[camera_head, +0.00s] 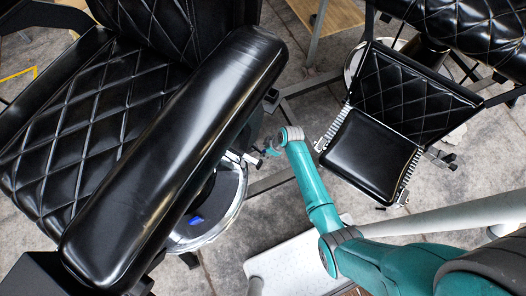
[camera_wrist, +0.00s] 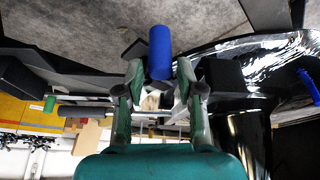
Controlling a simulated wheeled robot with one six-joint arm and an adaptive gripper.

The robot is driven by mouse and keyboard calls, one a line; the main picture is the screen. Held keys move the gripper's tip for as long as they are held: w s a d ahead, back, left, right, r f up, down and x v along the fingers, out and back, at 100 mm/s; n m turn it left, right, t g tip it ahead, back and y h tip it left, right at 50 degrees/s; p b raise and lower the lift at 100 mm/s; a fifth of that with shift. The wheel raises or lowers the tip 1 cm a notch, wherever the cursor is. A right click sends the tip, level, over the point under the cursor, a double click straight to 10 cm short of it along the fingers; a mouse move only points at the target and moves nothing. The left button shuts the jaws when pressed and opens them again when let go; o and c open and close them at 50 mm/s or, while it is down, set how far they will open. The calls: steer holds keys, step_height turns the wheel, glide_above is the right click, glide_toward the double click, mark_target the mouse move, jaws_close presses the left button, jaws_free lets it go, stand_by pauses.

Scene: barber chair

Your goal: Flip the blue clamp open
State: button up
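A blue cylinder (camera_wrist: 160,52), which looks like the blue clamp's handle, stands upright in the wrist view. It lies at the gap between the fingertips of my gripper (camera_wrist: 160,72). The fingers are apart, one on each side of its lower end; I cannot tell whether either touches it. In the head view my gripper (camera_head: 272,151) is beside the large chair's armrest, near metal bars. The blue cylinder cannot be made out there. A second blue ribbed piece (camera_wrist: 309,87) shows at the right edge of the wrist view.
The black barber chair's padded armrest (camera_head: 180,150) is close to my gripper's left. A round chrome base (camera_head: 215,205) with a small blue part (camera_head: 196,220) is below. A black footrest (camera_head: 372,153) stands to the right. A green handle (camera_wrist: 48,103) shows in the wrist view.

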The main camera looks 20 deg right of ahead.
steer(key=shift+x, duration=2.05)
jaws_close()
